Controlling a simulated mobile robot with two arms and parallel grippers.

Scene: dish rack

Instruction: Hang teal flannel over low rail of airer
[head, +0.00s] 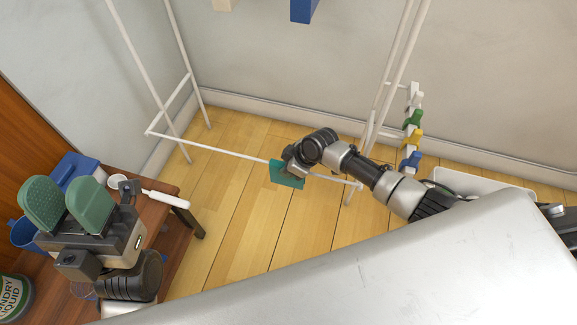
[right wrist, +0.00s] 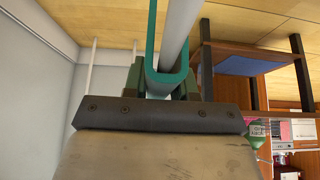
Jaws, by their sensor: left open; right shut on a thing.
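The teal flannel (head: 287,177) is at the low rail (head: 215,150) of the white airer, a little right of the rail's middle. In the right wrist view the flannel (right wrist: 152,35) shows edge-on as a U shape, with the white rail (right wrist: 178,30) inside the fold. My right gripper (head: 291,162) is shut on the flannel at the rail; its green fingers (right wrist: 163,82) lie on both sides of the fold. The flannel's lower part is partly hidden. My left gripper (head: 68,203) is open and empty, above the small wooden table at the left.
The wooden table (head: 150,213) holds a white cup (head: 117,181), a blue item (head: 74,167) and a white-handled object (head: 166,199). A white basket (head: 470,180) stands at the right. A blue cloth (head: 303,10) hangs above. Floor below the rail is clear.

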